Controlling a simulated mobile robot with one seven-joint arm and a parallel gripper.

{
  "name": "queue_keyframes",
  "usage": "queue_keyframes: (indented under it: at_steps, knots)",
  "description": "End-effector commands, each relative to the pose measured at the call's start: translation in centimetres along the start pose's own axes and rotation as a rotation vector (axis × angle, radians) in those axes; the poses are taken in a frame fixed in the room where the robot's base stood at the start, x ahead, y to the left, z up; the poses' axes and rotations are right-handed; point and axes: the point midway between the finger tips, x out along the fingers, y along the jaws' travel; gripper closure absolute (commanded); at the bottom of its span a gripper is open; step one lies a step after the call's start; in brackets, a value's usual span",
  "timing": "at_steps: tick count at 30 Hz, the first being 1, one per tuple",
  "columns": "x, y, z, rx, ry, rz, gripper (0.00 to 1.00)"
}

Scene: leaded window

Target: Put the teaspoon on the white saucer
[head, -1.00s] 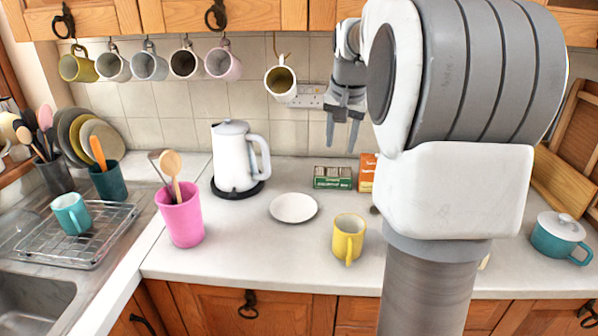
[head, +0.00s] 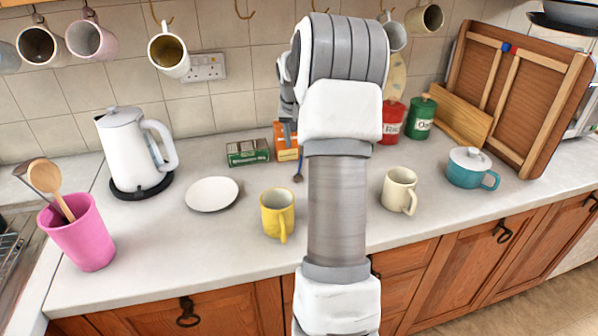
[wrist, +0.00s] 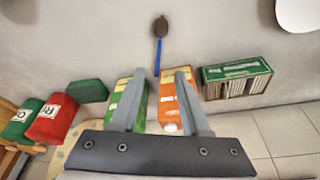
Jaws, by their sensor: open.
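The teaspoon (head: 298,172) lies on the counter in front of the orange box, partly beside my arm in the head view. In the wrist view the teaspoon (wrist: 161,32) shows a dark bowl and a blue handle pointing down between the fingers. The white saucer (head: 212,194) lies flat and bare to its left. Part of the saucer (wrist: 298,14) shows at the upper right of the wrist view. My gripper (wrist: 160,74) is open and empty, above the counter near the handle end. In the head view my arm hides most of it.
An orange box (head: 286,141) and a green box (head: 248,152) stand behind. A yellow mug (head: 277,213) stands in front, between saucer and arm. A cream mug (head: 399,190) and teal pot (head: 470,168) are right; a white kettle (head: 130,150) and pink cup (head: 80,235) left.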

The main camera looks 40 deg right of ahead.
Motion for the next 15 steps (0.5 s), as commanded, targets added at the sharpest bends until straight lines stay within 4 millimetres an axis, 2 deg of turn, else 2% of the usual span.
queue_keyframes:
  at_steps: [1, 6, 15]
  knots:
    - [1.3, 0.0, 0.1, 0.001, -0.005, 0.000, 0.54]
    - [3.8, 0.1, 0.0, 0.002, -0.001, 0.000, 0.54]
    - [5.7, 0.1, 0.1, 0.000, -0.002, 0.000, 0.54]
